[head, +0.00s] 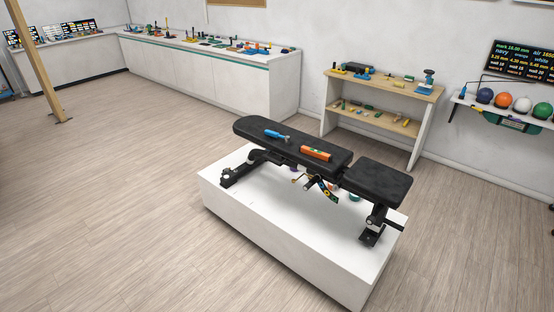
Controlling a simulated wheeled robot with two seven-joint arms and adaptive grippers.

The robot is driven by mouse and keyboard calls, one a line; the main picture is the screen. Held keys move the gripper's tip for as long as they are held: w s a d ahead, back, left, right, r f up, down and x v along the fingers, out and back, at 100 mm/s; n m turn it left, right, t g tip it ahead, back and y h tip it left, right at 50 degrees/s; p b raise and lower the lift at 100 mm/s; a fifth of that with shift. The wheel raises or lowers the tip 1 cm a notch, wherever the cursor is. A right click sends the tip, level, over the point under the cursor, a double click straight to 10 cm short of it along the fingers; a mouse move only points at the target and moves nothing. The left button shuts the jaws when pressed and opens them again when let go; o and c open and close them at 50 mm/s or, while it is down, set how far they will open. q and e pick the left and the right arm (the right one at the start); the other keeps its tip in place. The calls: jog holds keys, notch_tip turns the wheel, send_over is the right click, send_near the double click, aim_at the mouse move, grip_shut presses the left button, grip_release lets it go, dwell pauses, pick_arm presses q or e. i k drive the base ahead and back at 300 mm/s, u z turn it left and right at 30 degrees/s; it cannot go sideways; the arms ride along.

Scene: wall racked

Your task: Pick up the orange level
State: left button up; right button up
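The orange level (316,154) lies flat on the black pad of a weight bench (340,160), near the right end of the long pad. It is a short orange bar with a small pale-green patch. A blue tool (276,134) lies to its left on the same pad, a short gap away. Neither of my grippers shows in the head view.
The bench stands on a white plinth (255,216); several small items lie under the bench. A wooden shelf (385,86) with tools is behind. A long white counter (225,76) runs along the back wall. A wall shelf with coloured balls (503,100) is at right. Open floor surrounds the plinth's left and front.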

aim_at(324, 156)
jog(key=u, duration=0.25)
jog(key=k, duration=0.15)
jog(key=z, duration=0.85)
jog(key=i, duration=0.65)
jog(key=z, duration=0.55)
jog(key=i, duration=0.7)
jog(key=u, duration=0.75)
jog(key=i, duration=0.65)
jog(key=u, duration=0.7)
